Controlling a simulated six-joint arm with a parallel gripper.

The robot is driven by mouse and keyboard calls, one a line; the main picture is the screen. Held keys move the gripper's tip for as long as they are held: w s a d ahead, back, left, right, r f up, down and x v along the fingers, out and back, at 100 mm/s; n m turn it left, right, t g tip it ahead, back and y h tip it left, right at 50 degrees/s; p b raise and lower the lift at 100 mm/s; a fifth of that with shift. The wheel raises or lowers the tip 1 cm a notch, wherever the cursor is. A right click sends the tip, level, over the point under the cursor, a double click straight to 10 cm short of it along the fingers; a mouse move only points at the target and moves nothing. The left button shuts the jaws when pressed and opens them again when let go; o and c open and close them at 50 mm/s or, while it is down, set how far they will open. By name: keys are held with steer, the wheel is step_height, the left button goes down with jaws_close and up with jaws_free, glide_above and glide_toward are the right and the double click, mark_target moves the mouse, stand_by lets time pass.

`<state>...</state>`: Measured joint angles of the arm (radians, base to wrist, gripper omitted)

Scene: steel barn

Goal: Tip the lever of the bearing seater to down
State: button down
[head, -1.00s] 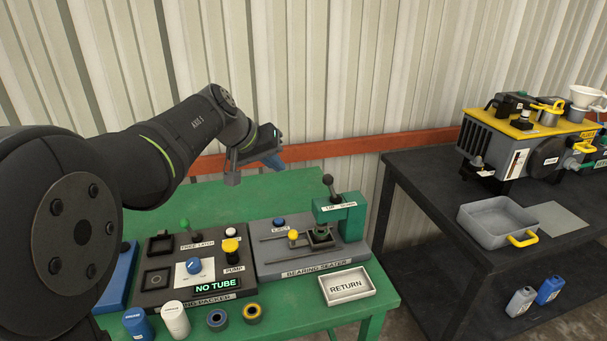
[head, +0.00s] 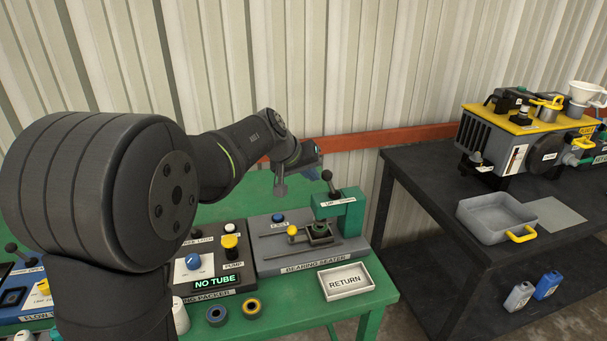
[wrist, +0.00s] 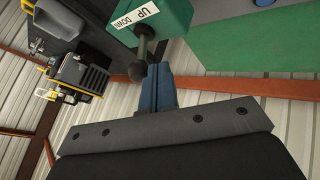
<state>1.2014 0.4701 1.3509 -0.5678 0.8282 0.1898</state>
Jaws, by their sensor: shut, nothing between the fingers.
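The bearing seater (head: 350,248) is a grey base with a green head block (head: 347,210) on the green bench. Its lever (head: 331,185), a dark rod with a black ball knob, stands up from the block and leans slightly left, toward the UP side of the label. In the wrist view the lever (wrist: 142,48) shows beside the UP/DOWN label (wrist: 140,17). My gripper (head: 313,174) is shut and empty, just left of the knob. In the wrist view its blue fingers (wrist: 158,70) are right beside the knob; I cannot tell whether they touch.
The seater carries a yellow-knobbed slide (head: 292,231) and a blue EJECT button (head: 278,217). A white RETURN tray (head: 346,282) lies in front. The ring packer (head: 215,283) stands left. A dark table (head: 425,190) with a machine and a grey tray is at right.

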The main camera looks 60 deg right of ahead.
mark_target(325, 171)
steer(key=shift+r, duration=0.1)
stand_by(0.3)
steer(key=shift+s+d+r, duration=0.15)
steer(key=shift+s+d, duration=0.05)
steer(key=shift+s+d+t+y, duration=0.1)
steer(key=shift+t+y, duration=0.2)
steer(key=shift+s+d+r+y, duration=0.2)
steer(key=shift+r+y, duration=0.05)
steer(key=shift+y, duration=0.05)
steer(key=shift+s+d+r+m+t+y, duration=0.2)
steer(key=shift+s+d+r+t+y, duration=0.05)
steer(key=shift+s+d+t+y, duration=0.25)
steer(key=shift+s+d+r+m+t+y, duration=0.25)
steer(key=shift+s+d+t+y, duration=0.15)
steer(key=shift+t, duration=0.2)
steer(key=shift+s+d+r+t+y, duration=0.2)
steer(key=shift+s+d+t+y, duration=0.6)
steer(key=shift+t+y, duration=0.1)
steer(key=shift+s+d, duration=0.4)
steer(key=shift+s, duration=0.05)
steer(key=shift+r, duration=0.15)
